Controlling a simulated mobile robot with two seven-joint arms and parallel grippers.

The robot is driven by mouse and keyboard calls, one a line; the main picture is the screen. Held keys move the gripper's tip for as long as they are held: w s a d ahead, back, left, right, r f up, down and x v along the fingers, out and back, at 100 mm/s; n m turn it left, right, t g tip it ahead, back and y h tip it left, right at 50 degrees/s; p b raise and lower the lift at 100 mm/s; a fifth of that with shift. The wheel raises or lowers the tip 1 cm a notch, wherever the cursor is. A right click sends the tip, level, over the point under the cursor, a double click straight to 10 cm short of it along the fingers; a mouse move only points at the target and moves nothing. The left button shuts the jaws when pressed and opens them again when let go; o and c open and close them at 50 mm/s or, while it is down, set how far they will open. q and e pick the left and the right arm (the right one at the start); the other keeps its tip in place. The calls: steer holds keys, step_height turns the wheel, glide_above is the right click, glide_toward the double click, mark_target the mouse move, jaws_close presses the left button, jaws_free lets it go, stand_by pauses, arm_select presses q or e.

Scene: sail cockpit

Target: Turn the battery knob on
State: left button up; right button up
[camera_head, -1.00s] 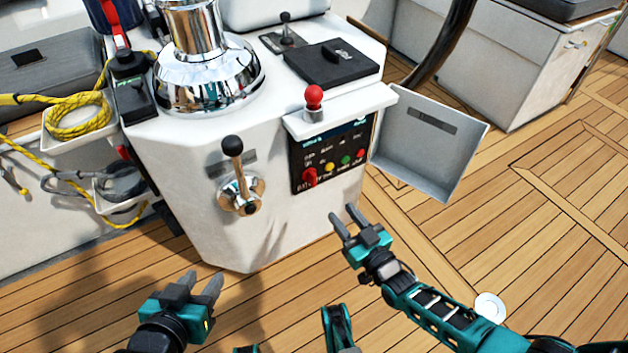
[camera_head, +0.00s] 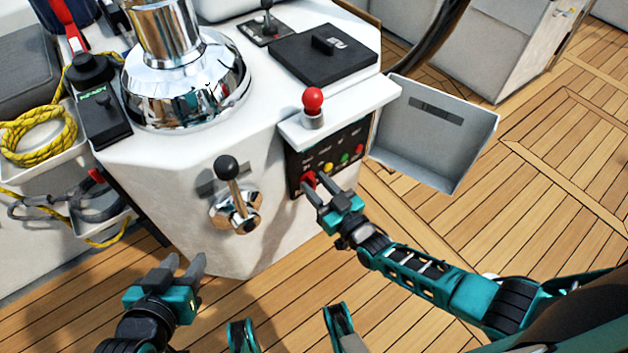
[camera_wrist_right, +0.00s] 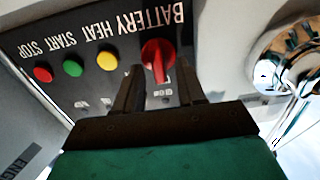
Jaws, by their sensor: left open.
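The red battery knob (camera_head: 308,180) is at the lower left of the black control panel (camera_head: 349,143). In the right wrist view the knob (camera_wrist_right: 157,62) sits under the word BATTERY. My right gripper (camera_head: 314,183) is open in front of the panel, with its fingers pointing at the knob. In the wrist view its two fingertips (camera_wrist_right: 162,69) lie on either side of the knob's lower part; I cannot tell whether they touch it. My left gripper (camera_head: 187,259) is open and empty, low in front of the white console.
Yellow (camera_wrist_right: 107,61), green (camera_wrist_right: 72,68) and red (camera_wrist_right: 42,74) buttons line the panel beside the knob. A red-topped lever (camera_head: 313,104) stands on the ledge above. A black-knobbed chrome lever (camera_head: 234,195) is to the left. An open panel door (camera_head: 435,135) is to the right.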

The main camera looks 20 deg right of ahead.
steer(key=shift+s, duration=0.1)
steer(key=shift+c, duration=0.2)
jaws_close()
arm_select(q)
steer(key=shift+s, duration=0.1)
steer(key=shift+f, duration=0.15)
arm_select(e)
steer(key=shift+m, duration=0.3)
steer(key=shift+d+m+b, duration=0.15)
steer(key=shift+m+b, duration=0.25)
steer(key=shift+m, duration=0.6)
arm_select(q)
steer(key=shift+w+d+f+h+b, duration=0.3)
steer(key=shift+d+f+b, duration=0.35)
steer(key=shift+b, duration=0.9)
arm_select(e)
steer(key=shift+w+d+f+m, duration=0.1)
steer(key=shift+f+m, duration=0.05)
steer(key=shift+m, duration=2.4)
steer(key=shift+w+d+f+m, duration=0.1)
steer(key=shift+d+f+m, duration=0.05)
steer(key=shift+m, duration=2.45)
steer(key=shift+w+d+f+m, duration=0.1)
steer(key=shift+f+m, duration=0.05)
steer(key=shift+m, duration=2.4)
arm_select(q)
steer(key=shift+s+f, duration=0.1)
